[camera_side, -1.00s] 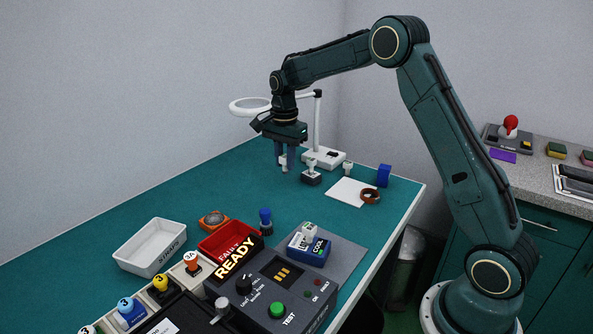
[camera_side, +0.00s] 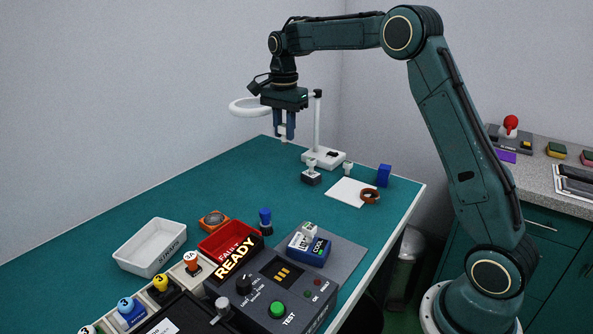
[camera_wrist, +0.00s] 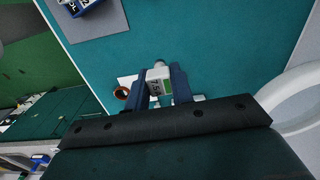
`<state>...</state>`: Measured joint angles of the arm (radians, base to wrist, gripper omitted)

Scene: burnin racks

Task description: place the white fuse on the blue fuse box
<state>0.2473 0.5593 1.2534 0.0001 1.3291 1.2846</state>
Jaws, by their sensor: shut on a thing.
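My gripper (camera_side: 284,136) is shut on the white fuse, high above the far end of the teal table. In the wrist view the white fuse (camera_wrist: 157,78) sits between the two blue fingers, with a label that seems to read 7.5 and a green patch. In the side view only a small pale part of it shows between the fingers. The blue fuse box (camera_side: 317,253) is on the grey panel, nearer the camera and well away from my gripper. A white piece (camera_side: 308,231) stands on it. Part of the box shows at the top left of the wrist view (camera_wrist: 75,9).
Below my gripper are a magnifier lamp (camera_side: 323,156), a dark block with a white top (camera_side: 311,178), a blue block (camera_side: 384,175) and a brown ring on white paper (camera_side: 343,190). The middle table is clear.

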